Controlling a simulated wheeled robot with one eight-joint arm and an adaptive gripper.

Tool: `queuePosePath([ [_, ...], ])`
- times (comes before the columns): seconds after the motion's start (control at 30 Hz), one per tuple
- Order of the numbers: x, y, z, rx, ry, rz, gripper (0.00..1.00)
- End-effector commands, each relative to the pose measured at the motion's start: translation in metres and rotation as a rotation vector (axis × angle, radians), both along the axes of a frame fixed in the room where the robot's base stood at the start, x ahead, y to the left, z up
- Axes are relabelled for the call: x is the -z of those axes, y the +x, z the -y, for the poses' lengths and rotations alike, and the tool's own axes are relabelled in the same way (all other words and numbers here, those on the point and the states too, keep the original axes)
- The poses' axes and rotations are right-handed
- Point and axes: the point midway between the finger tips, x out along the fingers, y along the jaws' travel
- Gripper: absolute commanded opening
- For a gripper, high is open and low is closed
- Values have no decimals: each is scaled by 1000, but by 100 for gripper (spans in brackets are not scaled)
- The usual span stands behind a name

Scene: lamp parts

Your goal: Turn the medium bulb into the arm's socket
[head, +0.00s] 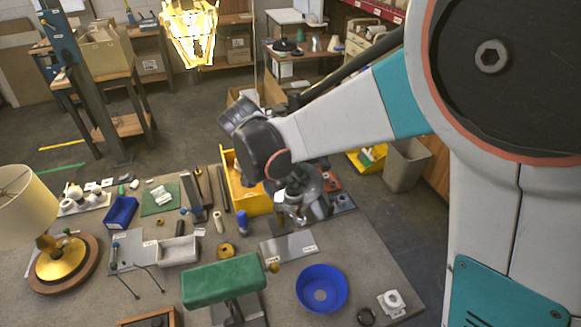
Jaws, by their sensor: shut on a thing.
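My gripper (297,208) is over the right part of the workbench, above the back edge of a flat grey plate (290,247). It is shut on a small pale, glassy thing (296,219) that looks like the medium bulb. The fingers and my wrist hide most of it, and I cannot tell whether it touches anything below. The arm's socket cannot be made out clearly from this view.
A yellow bin (241,190) stands just left of my gripper. A green padded block (222,281), a blue bowl (321,286) and a white fitting (392,302) are in front. A shaded lamp (22,205) stands at left.

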Motion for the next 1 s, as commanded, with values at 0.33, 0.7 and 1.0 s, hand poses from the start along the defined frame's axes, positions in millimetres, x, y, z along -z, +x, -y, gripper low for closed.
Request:
queuePosePath([
  [0.33, 1, 0, 0, 36, 1, 0, 18],
  [0.7, 3, 2, 0, 484, 1, -2, 18],
  [1.0, 1, 1, -1, 636, 1, 0, 18],
])
